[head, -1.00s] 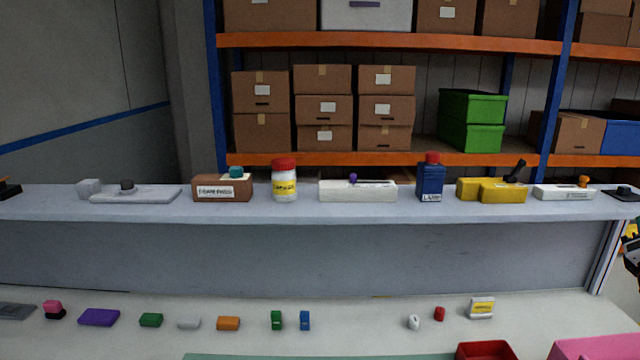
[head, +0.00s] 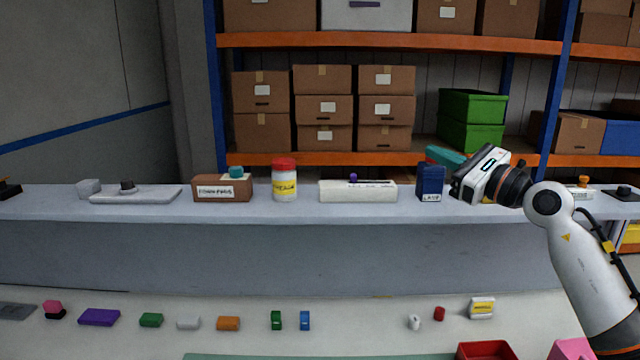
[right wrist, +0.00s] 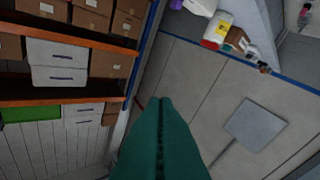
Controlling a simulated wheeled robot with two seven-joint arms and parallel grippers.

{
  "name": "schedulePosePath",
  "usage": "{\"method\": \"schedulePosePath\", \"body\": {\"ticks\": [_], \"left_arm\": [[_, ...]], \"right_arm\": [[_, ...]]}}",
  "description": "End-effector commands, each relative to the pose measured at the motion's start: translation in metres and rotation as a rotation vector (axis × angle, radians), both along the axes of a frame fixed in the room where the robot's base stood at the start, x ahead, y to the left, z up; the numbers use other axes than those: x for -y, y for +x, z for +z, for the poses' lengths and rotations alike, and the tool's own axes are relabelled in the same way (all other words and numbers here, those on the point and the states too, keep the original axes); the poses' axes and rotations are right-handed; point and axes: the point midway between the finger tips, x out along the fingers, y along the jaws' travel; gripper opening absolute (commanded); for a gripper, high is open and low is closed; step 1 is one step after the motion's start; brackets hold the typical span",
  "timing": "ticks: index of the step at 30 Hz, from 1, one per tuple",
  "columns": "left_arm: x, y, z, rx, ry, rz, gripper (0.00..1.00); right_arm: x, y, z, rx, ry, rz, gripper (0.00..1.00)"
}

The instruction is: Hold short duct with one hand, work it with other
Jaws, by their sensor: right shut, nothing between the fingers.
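I cannot make out a short duct in either view. My right gripper (head: 432,152) is raised above the back ledge at the right, in front of the blue bottle's top. Its long teal fingers are pressed together and empty; they also fill the lower middle of the right wrist view (right wrist: 154,102). The blue bottle (head: 430,184) stands upright on the ledge, its red cap hidden by the fingers. My left gripper is out of view.
The ledge (head: 350,209) holds a white jar with red lid (head: 284,181), a brown box (head: 220,189) and a white block (head: 357,192). Small coloured pieces lie on the lower table (head: 360,322). A red bin (head: 487,350) stands at front right.

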Motion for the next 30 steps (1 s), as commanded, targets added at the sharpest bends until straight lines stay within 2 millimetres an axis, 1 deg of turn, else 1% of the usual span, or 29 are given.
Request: {"method": "schedulePosePath", "body": {"ticks": [1,2,3,5,6,9,11,12,14,15,17,18,20,21,23,24,27,30], "left_arm": [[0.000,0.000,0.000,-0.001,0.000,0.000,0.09],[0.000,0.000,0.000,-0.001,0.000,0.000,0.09],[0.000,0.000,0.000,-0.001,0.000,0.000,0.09],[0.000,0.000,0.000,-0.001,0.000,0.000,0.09],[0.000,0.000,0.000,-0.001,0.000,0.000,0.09],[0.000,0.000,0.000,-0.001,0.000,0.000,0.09],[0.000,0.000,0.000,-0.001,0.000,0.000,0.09],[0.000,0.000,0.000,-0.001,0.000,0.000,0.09],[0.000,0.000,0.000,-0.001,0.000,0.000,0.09],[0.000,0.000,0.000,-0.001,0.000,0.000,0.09],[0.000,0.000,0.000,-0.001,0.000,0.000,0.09],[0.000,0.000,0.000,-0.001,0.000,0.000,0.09],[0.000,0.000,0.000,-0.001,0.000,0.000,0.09],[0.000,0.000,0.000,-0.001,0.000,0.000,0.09],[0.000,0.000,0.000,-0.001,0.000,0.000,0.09],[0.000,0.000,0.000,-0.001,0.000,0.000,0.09],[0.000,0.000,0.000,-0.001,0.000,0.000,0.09],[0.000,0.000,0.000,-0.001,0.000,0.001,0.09]], "right_arm": [[-0.024,-0.003,-0.008,-0.014,-0.058,0.043,0.00],[-0.038,-0.004,-0.015,-0.024,-0.095,0.068,0.00],[-0.055,-0.007,-0.023,-0.035,-0.147,0.103,0.00],[-0.081,-0.013,-0.038,-0.053,-0.225,0.156,0.00],[-0.098,-0.018,-0.047,-0.062,-0.279,0.192,0.00],[-0.138,-0.033,-0.074,-0.085,-0.421,0.286,0.00],[-0.160,-0.044,-0.091,-0.096,-0.512,0.345,0.00],[-0.174,-0.052,-0.103,-0.103,-0.574,0.385,0.00],[-0.194,-0.065,-0.121,-0.111,-0.673,0.447,0.00],[-0.205,-0.075,-0.134,-0.117,-0.743,0.490,0.00],[-0.221,-0.091,-0.154,-0.122,-0.852,0.558,0.00],[-0.230,-0.102,-0.168,-0.126,-0.930,0.603,0.00],[-0.241,-0.119,-0.190,-0.130,-1.053,0.675,0.00],[-0.246,-0.131,-0.204,-0.132,-1.140,0.724,0.00],[-0.250,-0.148,-0.226,-0.135,-1.272,0.797,0.00],[-0.251,-0.159,-0.239,-0.138,-1.361,0.845,0.00],[-0.245,-0.182,-0.268,-0.144,-1.574,0.952,0.00],[-0.235,-0.198,-0.286,-0.156,-1.738,1.032,0.00]]}}
